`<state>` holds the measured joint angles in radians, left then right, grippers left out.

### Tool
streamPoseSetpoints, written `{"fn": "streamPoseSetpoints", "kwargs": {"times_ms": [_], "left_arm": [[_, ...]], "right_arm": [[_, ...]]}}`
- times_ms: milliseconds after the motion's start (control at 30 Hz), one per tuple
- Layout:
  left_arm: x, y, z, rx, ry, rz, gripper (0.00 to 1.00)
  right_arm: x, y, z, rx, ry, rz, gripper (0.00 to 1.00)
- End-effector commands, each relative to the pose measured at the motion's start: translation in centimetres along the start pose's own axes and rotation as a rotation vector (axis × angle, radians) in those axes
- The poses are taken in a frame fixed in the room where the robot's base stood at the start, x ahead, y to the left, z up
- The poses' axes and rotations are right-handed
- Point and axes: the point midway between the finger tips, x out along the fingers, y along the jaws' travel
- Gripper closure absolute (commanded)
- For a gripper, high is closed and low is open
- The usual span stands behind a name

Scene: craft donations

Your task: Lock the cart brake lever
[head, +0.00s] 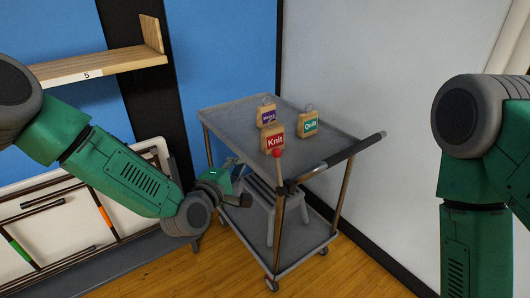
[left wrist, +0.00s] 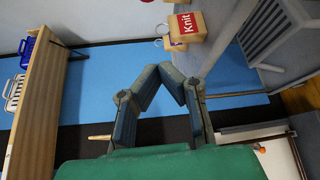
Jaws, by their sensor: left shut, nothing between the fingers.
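The grey cart (head: 225,115) stands by the wall. Its brake lever (head: 279,170) is a dark rod with a red knob (head: 277,153) at the near corner, beside the handle, and stands nearly upright. My left gripper (head: 243,186) is beside the cart's left side, between its two shelves, left of the lever and apart from it. In the left wrist view the fingers (left wrist: 163,76) are bent inward, shut with nothing held. I cannot make out the lever in that view. My right arm shows at the right; its gripper is out of frame.
Wooden tagged blocks, Knit (head: 273,139), Quilt (head: 307,123) and a purple-labelled one (head: 266,113), sit on the top shelf. A grey stool (head: 262,200) is on the lower shelf. A wooden shelf (head: 100,65) is at the upper left. Wooden floor (head: 345,275) is clear in front.

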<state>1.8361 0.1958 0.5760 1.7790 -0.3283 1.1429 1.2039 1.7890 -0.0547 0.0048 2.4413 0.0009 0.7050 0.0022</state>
Motion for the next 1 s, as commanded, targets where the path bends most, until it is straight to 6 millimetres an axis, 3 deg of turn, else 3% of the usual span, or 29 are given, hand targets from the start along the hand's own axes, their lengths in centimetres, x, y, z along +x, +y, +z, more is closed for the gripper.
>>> {"fn": "streamPoseSetpoints", "kwargs": {"times_ms": [533,700,1000], "left_arm": [[9.7,-0.1,0.2,0.002,-0.001,0.001,1.00],[8.4,0.2,2.8,0.001,-0.004,-0.001,1.00],[8.1,0.0,3.9,0.001,-0.001,-0.001,1.00]], "right_arm": [[0.2,0.0,0.0,0.000,0.001,0.000,0.60],[-0.7,0.0,-0.1,0.000,0.001,0.000,0.60],[-0.8,0.0,-0.1,0.000,0.001,0.000,0.60]]}}
